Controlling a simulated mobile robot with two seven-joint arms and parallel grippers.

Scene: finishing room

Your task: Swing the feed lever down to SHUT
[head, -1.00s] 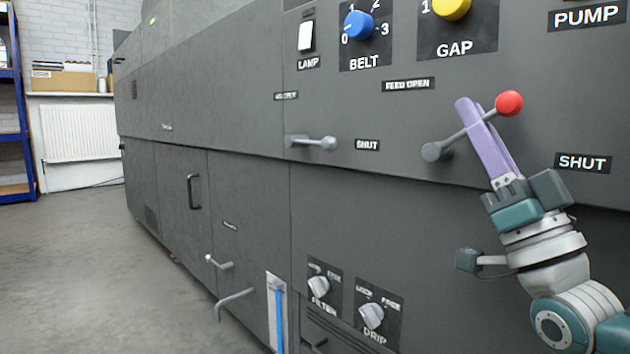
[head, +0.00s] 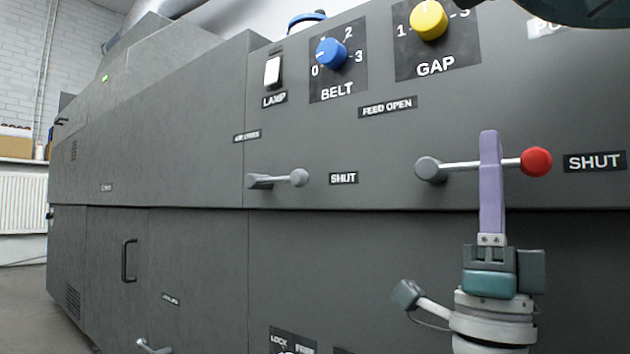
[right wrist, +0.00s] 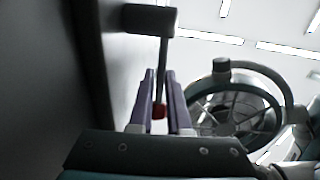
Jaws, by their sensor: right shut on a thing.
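The feed lever (head: 459,167) is a thin metal rod on a round grey hub, with a red ball knob (head: 536,162) at its end. In the head view it lies about level, pointing right at the SHUT label (head: 595,161). The FEED OPEN label (head: 388,106) is above and left of the hub. My right gripper (head: 490,134) comes up from below, its purple fingers shut on the rod between hub and knob. The right wrist view shows the rod (right wrist: 163,58) running between the two fingers, the red knob close to the palm. My left gripper is not in view.
A similar lever with a grey knob (head: 299,178) sits to the left, beside its own SHUT label (head: 343,178). Above are the blue BELT knob (head: 331,53), yellow GAP knob (head: 429,20) and white LAMP switch (head: 273,71). The panel below the levers is mostly plain.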

